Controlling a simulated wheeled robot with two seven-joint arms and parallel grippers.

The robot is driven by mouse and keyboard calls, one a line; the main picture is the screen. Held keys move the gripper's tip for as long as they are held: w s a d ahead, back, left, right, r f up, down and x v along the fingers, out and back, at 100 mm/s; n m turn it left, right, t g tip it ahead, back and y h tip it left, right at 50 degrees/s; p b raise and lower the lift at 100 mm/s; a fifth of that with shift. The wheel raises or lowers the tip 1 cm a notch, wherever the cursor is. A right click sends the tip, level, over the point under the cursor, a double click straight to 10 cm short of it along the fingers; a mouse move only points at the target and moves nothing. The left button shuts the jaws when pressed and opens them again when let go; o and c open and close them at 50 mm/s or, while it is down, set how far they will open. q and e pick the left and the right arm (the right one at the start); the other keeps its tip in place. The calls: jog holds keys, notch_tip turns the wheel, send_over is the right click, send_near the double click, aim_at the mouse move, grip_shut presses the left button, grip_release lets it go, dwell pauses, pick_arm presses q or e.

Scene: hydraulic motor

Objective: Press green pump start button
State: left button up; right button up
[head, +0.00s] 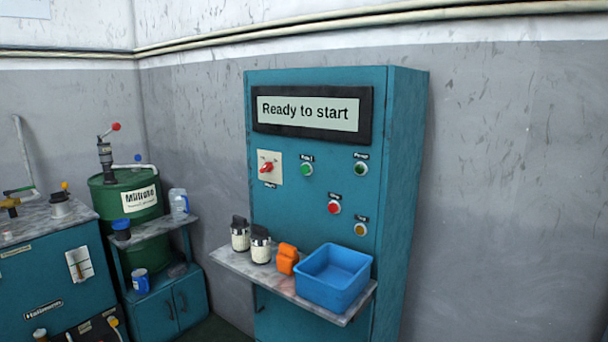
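A teal control cabinet (315,225) stands against the grey wall. Its display (308,112) reads "Ready to start". Two green buttons are on its front: a left one (307,169) and a right one (360,168). Each has a small label above it, too small to read surely, so I cannot tell which is the pump start. A red button (334,207) and an amber button (360,229) sit lower. A red rotary switch (267,168) on a pale plate is at the left. Neither of my grippers is in view.
A marble-look shelf (231,263) juts out below the buttons. It holds two dark-topped jars (261,249), an orange object (287,260) and a blue bin (334,278). A green drum (127,205) and a teal workbench (45,280) stand left. The wall right of the cabinet is bare.

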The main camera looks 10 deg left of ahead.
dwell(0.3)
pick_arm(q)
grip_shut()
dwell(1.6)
